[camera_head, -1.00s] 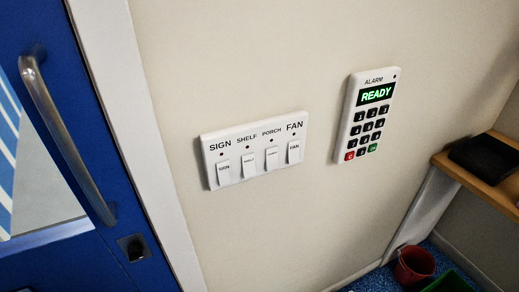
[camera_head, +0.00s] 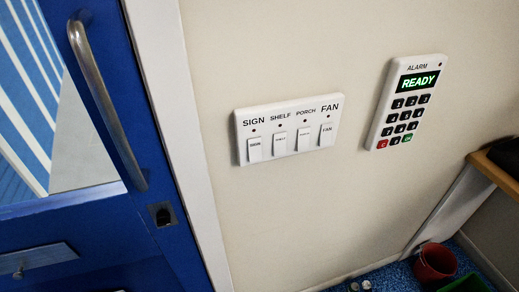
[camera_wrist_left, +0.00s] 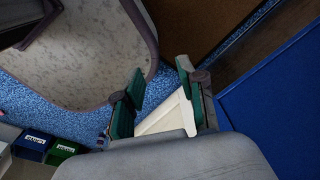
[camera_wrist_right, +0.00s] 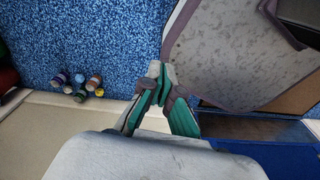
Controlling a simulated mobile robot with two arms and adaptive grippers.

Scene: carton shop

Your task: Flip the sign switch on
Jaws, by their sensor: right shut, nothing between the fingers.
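A white switch panel (camera_head: 290,128) is on the beige wall, with rockers labelled SIGN, SHELF, PORCH and FAN. The SIGN switch (camera_head: 255,148) is the leftmost rocker, and the small lamp above it looks dark. Neither gripper shows in the head view, and nothing covers the panel there. My left gripper (camera_wrist_left: 160,88) has its green fingers apart in the left wrist view, with nothing between them but a pale surface behind. My right gripper (camera_wrist_right: 157,82) has its fingertips together in the right wrist view and holds nothing. The panel shows in neither wrist view.
A blue door (camera_head: 110,215) with a metal handle (camera_head: 105,105) stands left of the panel. An alarm keypad (camera_head: 408,100) reading READY is to the right. A red bucket (camera_head: 434,263) and a wooden shelf (camera_head: 484,166) are at the lower right. Several small jars (camera_wrist_right: 80,83) lie on the blue floor.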

